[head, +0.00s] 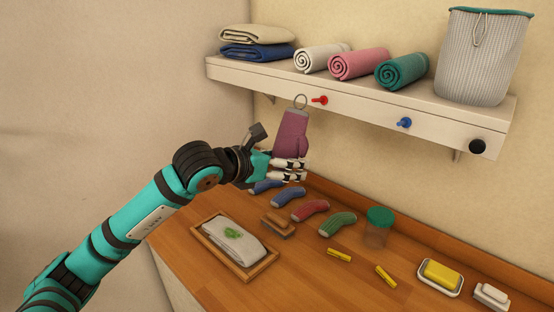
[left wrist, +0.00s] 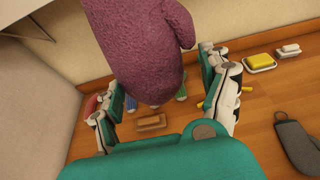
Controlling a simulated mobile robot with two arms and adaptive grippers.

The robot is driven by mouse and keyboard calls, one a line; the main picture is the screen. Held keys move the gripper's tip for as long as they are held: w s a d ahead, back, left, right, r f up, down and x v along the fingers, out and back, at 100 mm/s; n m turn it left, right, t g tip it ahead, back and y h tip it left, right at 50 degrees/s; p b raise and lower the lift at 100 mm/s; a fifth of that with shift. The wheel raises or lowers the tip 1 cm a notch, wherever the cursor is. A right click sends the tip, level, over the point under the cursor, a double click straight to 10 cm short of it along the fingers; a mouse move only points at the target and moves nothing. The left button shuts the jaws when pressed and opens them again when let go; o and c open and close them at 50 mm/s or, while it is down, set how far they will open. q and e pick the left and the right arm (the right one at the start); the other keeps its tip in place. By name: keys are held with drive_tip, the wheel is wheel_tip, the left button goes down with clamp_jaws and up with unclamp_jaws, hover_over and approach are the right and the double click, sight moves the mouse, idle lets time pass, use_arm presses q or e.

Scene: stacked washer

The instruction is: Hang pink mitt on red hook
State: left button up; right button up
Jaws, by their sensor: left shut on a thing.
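The pink mitt (head: 292,135), a mauve-pink knit, is upright with its thumb to the right and a metal ring (head: 300,101) at its top. My left gripper (head: 300,170) is shut on its lower end; the mitt also fills the upper middle of the left wrist view (left wrist: 145,45). The red hook (head: 320,100) sticks out of the shelf's front board. The ring is just left of the hook's tip in the head view; how far apart they are in depth I cannot tell. My right gripper is out of view.
A blue hook (head: 404,122) and a black knob (head: 477,147) are further right on the shelf (head: 355,100), which carries towels and a basket (head: 482,60). Below, the wooden counter (head: 330,285) holds several socks, a jar (head: 377,228), a tray and soap. A grey mitt (left wrist: 300,145) lies at right.

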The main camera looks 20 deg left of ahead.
use_arm(q)
drive_tip(key=shift+w+d+p, duration=0.25)
drive_tip(key=shift+w+p, duration=0.1)
drive_tip(key=shift+w, duration=0.25)
drive_tip(key=shift+w+d+p, duration=0.2)
drive_tip(key=shift+w+p, duration=0.15)
drive_tip(key=shift+w, duration=0.25)
drive_tip(key=shift+b+x, duration=0.6)
drive_tip(key=shift+x, duration=1.5)
drive_tip(key=o, duration=1)
drive_tip(key=shift+o, duration=0.2)
